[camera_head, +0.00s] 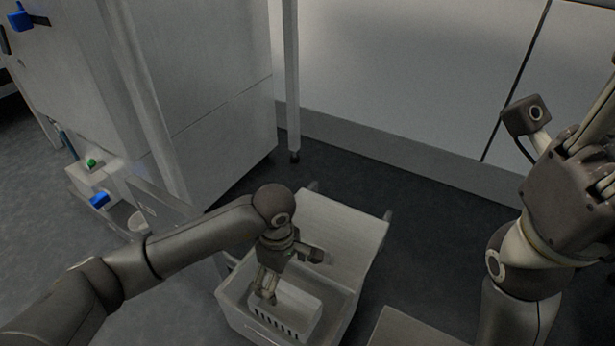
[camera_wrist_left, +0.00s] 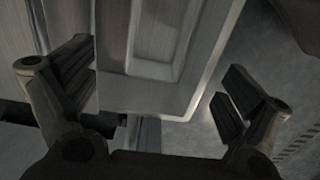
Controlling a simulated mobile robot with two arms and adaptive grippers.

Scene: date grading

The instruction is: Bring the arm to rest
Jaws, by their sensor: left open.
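My left arm comes in from the left in the head view. Its gripper (camera_head: 266,284) points down over a pale crate (camera_head: 345,290) on the floor, beside a white slotted basket (camera_head: 297,305) inside it. In the left wrist view the fingers of this gripper (camera_wrist_left: 155,92) are spread wide with nothing held between them. A pale rimmed panel (camera_wrist_left: 140,92) shows behind them. My right arm is raised at the right of the head view. Its gripper (camera_head: 597,115) points up and is partly cut off by the picture edge, so its opening is unclear.
A grey cabinet (camera_head: 215,90) stands at the left, with a low unit carrying a green button (camera_head: 91,162) and a blue part (camera_head: 99,200). A thin post (camera_head: 291,80) stands behind the crate. Dark floor (camera_head: 430,220) is clear between the crate and my right arm.

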